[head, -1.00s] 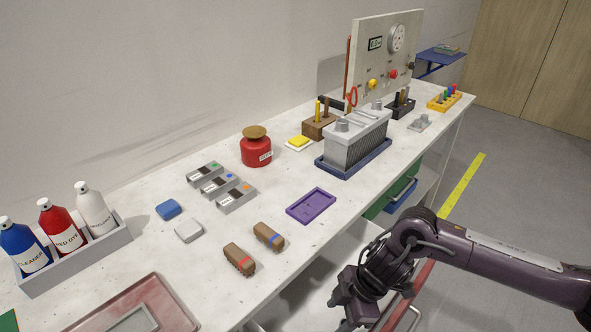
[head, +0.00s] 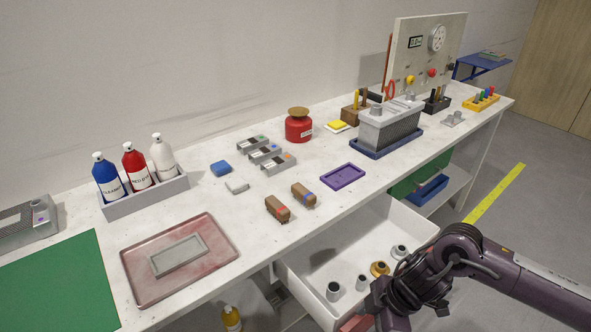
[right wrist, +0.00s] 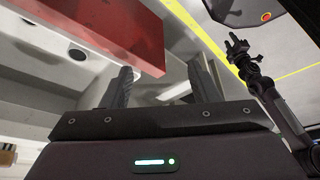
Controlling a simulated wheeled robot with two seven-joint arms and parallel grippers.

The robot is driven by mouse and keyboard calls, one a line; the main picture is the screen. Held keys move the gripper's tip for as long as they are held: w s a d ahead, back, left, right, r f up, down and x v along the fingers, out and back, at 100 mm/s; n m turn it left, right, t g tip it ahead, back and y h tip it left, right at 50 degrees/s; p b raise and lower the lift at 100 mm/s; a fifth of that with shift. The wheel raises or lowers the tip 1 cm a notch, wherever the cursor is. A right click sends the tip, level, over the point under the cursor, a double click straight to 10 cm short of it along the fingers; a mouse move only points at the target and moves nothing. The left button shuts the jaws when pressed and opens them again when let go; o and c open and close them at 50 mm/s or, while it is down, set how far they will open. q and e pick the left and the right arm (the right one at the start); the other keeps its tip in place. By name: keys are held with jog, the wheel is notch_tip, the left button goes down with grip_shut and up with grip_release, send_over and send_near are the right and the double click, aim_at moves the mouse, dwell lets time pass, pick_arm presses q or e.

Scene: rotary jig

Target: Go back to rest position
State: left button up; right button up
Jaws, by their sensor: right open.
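My right gripper (right wrist: 163,66) is open with nothing between its fingers. In the head view my right arm (head: 455,262) comes in from the right, with its gripper end low beside the open drawer's front; the fingers are hard to make out there. A red bar on the drawer front (head: 356,323) is partly hidden by the arm. A red bar (right wrist: 110,32) also shows close past the left finger in the right wrist view, not held. Another dark arm with a small gripper (right wrist: 236,47), apparently my left, stands at the right of that view; its jaws are unclear.
The open white drawer (head: 310,259) holds several small round parts. On the table (head: 240,262) are a bottle rack (head: 150,196), a pink tray (head: 140,292), two brown blocks, a purple tray (head: 343,177) and a red jar (head: 298,128). Floor is free at right.

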jog(key=w+a+r+m+t+y, duration=0.15)
jog(key=a+r+t, duration=0.25)
jog(key=a, duration=0.4)
jog(key=a+r+m+t+y, duration=0.1)
jog(key=a+r+m+t, duration=0.2)
jog(key=a, duration=0.5)
jog(key=s+d+f+m+g+h, duration=0.25)
jog(key=s+d+m, duration=0.25)
jog(key=d, duration=0.5)
jog(key=s+d+f+m+g+h, duration=0.2)
jog(key=s+d+m+h, duration=0.3)
jog(key=d, duration=0.6)
jog(key=s+f, duration=0.3)
jog(key=f, duration=2.8)
pick_arm(q)
jog(key=shift+s+f, duration=0.1)
jog(key=shift+s, duration=0.45)
pick_arm(e)
jog(key=s+d+f+g, duration=0.2)
jog(key=s+d+f, duration=0.1)
jog(key=s+f, duration=1.4)
jog(key=shift+s, duration=1.1)
